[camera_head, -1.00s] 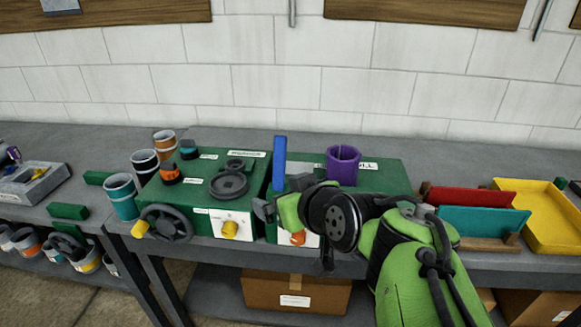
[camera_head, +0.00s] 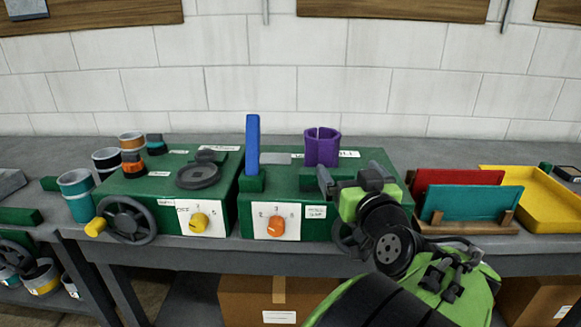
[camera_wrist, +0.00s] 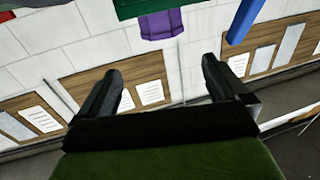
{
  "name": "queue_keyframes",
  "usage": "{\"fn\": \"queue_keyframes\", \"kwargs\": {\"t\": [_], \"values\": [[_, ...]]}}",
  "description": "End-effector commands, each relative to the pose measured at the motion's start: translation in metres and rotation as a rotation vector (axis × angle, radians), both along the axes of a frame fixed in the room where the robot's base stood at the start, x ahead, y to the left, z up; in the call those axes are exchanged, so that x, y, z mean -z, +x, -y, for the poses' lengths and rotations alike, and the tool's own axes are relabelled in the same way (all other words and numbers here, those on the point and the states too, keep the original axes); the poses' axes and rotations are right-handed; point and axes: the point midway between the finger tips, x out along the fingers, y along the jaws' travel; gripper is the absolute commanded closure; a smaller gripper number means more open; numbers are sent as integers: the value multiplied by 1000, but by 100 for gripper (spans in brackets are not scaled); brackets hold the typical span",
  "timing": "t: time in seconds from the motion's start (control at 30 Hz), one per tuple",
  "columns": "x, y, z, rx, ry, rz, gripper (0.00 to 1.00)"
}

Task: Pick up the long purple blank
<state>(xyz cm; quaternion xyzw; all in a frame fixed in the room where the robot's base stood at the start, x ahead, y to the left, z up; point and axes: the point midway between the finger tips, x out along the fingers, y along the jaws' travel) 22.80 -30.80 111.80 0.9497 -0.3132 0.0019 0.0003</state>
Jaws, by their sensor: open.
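The only purple thing I see is a short, open-topped tube with a seam (camera_head: 322,147), standing upright on the right green machine (camera_head: 290,184). I see no long flat purple piece. The tube also shows at the top of the wrist view (camera_wrist: 160,24), upside down. My gripper (camera_head: 352,180) is open and empty, below and a little right of the tube in the head view, apart from it. In the wrist view the two fingers (camera_wrist: 162,72) are spread wide with only wall behind them.
A blue upright bar (camera_head: 252,145) stands left of the tube. To the right are a red sheet (camera_head: 455,177) and a teal sheet (camera_head: 470,204) in a wooden rack, and a yellow tray (camera_head: 540,205). A second green machine with a handwheel (camera_head: 127,221) and several cups stand left.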

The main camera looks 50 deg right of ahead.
Motion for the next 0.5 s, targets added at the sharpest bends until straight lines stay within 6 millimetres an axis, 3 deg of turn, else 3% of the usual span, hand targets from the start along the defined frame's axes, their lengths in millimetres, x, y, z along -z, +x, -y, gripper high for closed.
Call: {"fn": "queue_keyframes", "kwargs": {"t": [0.3,0.5], "values": [[-5,64,44,-7,1,-2,0],[-4,85,58,-7,0,-2,0]]}}
